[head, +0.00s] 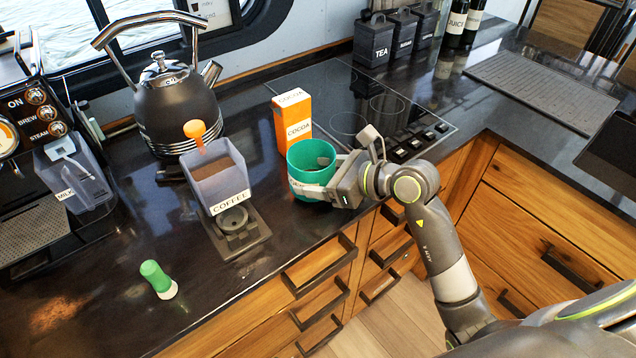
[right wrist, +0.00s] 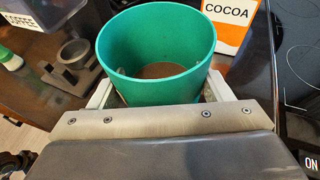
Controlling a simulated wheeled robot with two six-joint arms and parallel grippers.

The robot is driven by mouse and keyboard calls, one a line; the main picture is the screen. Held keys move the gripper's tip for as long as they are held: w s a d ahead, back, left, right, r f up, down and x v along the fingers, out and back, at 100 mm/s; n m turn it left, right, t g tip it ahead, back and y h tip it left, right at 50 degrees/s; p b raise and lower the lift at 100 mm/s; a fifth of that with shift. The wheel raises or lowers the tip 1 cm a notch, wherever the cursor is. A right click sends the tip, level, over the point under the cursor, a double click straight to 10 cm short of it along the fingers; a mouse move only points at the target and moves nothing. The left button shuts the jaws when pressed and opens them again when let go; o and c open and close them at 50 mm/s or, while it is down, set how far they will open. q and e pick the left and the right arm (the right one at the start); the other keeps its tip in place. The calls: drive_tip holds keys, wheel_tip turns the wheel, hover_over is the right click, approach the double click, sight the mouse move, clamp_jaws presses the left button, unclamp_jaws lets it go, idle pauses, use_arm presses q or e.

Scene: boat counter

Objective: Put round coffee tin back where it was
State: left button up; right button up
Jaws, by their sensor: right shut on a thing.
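The round coffee tin is a green, open-topped cylinder (head: 312,158) near the counter's front edge, just in front of the orange cocoa box (head: 292,120). My right gripper (head: 318,188) is shut around the tin, with one finger on each side. The right wrist view shows the green tin (right wrist: 157,45) upright between the fingers, with some brown contents at its bottom. I cannot tell whether its base touches the counter. My left gripper is not in view.
A clear coffee container (head: 215,178) with an orange scoop stands left of the tin, above a dark metal holder (head: 238,232). A black kettle (head: 178,110) stands behind. The cooktop (head: 365,108) is to the right. Counter between is clear.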

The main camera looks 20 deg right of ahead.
drive_tip(key=shift+f, duration=1.45)
drive_tip(key=shift+f, duration=0.25)
drive_tip(key=o, duration=1.1)
drive_tip(key=shift+r, duration=0.1)
drive_tip(key=shift+r, duration=0.1)
drive_tip(key=shift+s+d+r, duration=0.1)
drive_tip(key=v, duration=1.1)
drive_tip(key=shift+s+d+r+b, duration=0.2)
drive_tip(key=shift+s+r+b, duration=0.05)
drive_tip(key=shift+b, duration=0.1)
drive_tip(key=shift+a, duration=0.1)
